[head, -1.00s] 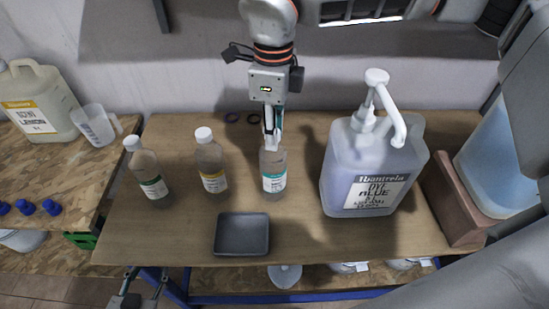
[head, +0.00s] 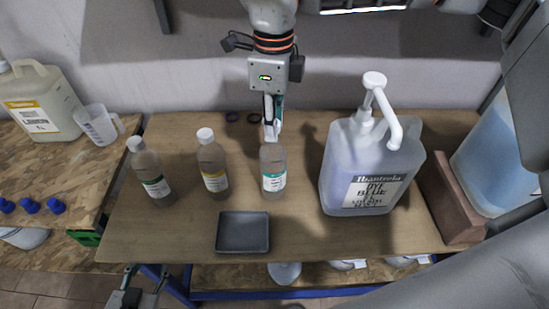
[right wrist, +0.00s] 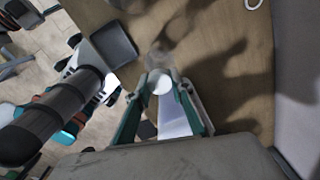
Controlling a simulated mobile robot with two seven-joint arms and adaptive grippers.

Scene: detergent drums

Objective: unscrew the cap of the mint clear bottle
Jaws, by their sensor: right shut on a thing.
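The clear bottle (head: 272,160) with the teal label stands upright on the wooden table, and its top looks uncapped. My right gripper (head: 271,132) is just above it, pointing down. It is shut on the white cap (right wrist: 161,84), which sits between its fingertips in the right wrist view. The cap appears raised clear of the bottle neck. The bottle also shows below the cap in the right wrist view (right wrist: 165,55), blurred and see-through. My left gripper (head: 127,298) is low at the bottom left, in front of the table, and its fingers are unclear.
A white-capped bottle with a yellow label (head: 212,163) and another with a dark green label (head: 149,170) stand to the left. A shallow grey tray (head: 243,246) lies in front. A large pump jug (head: 345,165) stands close on the right.

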